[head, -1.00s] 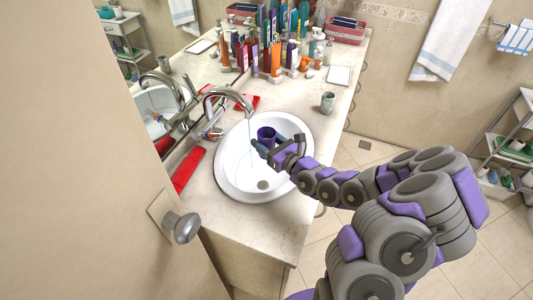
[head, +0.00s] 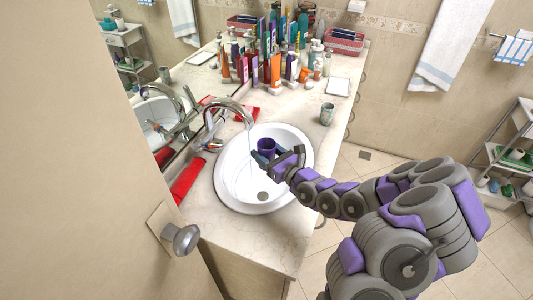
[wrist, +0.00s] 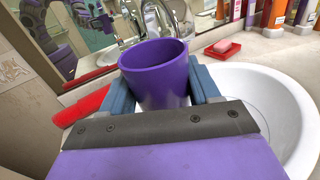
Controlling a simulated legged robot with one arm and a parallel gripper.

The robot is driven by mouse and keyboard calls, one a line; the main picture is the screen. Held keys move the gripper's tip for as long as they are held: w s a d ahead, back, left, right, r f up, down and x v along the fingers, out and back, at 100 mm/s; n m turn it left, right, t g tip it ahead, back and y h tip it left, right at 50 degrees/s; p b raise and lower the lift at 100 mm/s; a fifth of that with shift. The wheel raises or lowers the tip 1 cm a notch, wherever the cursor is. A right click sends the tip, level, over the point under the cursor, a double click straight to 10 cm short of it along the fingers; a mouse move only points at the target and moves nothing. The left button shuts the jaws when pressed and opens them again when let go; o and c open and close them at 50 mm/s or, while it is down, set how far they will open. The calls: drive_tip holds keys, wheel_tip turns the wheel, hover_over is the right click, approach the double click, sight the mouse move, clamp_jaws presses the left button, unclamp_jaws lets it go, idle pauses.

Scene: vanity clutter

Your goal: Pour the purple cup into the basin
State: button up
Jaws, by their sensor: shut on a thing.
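The purple cup (head: 267,146) is held over the white basin (head: 229,193), near its middle. It also shows in the wrist view (wrist: 160,85), upright or nearly so, with its open top visible. My gripper (head: 265,156) is shut on the cup, with blue fingers on either side of it in the wrist view (wrist: 162,88). The chrome faucet (head: 226,108) arches over the basin. A thin stream of water falls from it beside the cup, on the left. I cannot tell what is in the cup.
Several bottles and tubes (head: 275,68) crowd the back. A grey-green tumbler (head: 327,113) stands right of the basin. The counter front is clear (head: 262,235).

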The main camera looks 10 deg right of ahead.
drive_tip(key=w+a+f+b, duration=0.1)
drive_tip(key=w+f+b, duration=0.6)
drive_tip(key=f+b, duration=0.3)
drive_tip(key=shift+w+f+b, duration=0.35)
drive_tip(key=shift+b, duration=0.15)
wheel_tip(320, 180, down, 4)
drive_tip(key=m+g+p, duration=0.2)
drive_tip(key=m+p, duration=0.2)
drive_tip(key=m+g+p, duration=0.2)
drive_tip(key=m+p, duration=0.2)
drive_tip(key=shift+s+a+r+p, duration=0.15)
drive_tip(key=shift+r+p, duration=0.05)
drive_tip(key=shift+p, duration=0.1)
